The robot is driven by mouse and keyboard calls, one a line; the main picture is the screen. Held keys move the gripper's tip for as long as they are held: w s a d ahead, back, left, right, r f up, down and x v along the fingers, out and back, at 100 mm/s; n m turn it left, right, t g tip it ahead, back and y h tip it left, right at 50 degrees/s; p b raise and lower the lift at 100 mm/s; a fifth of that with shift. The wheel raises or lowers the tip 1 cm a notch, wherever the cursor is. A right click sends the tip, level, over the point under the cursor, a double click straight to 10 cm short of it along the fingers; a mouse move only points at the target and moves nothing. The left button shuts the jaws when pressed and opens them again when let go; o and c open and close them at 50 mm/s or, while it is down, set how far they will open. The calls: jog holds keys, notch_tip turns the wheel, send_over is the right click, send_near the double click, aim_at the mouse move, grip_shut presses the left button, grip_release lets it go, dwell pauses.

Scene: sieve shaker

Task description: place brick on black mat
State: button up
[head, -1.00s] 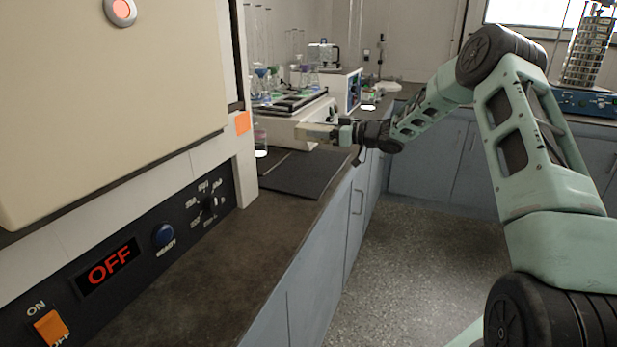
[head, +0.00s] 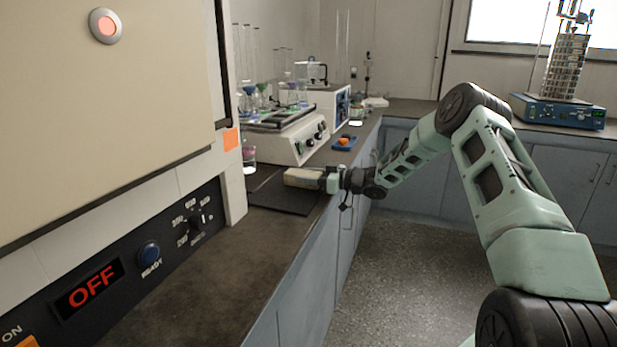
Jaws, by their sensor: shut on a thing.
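The brick (head: 304,178) is a pale beige block, lying lengthwise across the picture. My gripper (head: 324,180) is shut on its right end, reaching in from the right over the counter edge. The black mat (head: 284,203) is a thin dark sheet on the counter. The brick is over the back part of the mat, low and close to it. I cannot tell whether it touches. The brick and gripper hide part of the mat.
A white shaker (head: 295,145) with flasks stands just behind the mat. A blue tray (head: 344,143) with an orange item lies to its right. A large cream oven (head: 110,120) reading OFF fills the left. The counter (head: 230,260) in front of the mat is clear.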

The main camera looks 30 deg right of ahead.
jog(key=o, duration=1.2)
jog(key=shift+f, duration=0.1)
jog(key=v, duration=1.2)
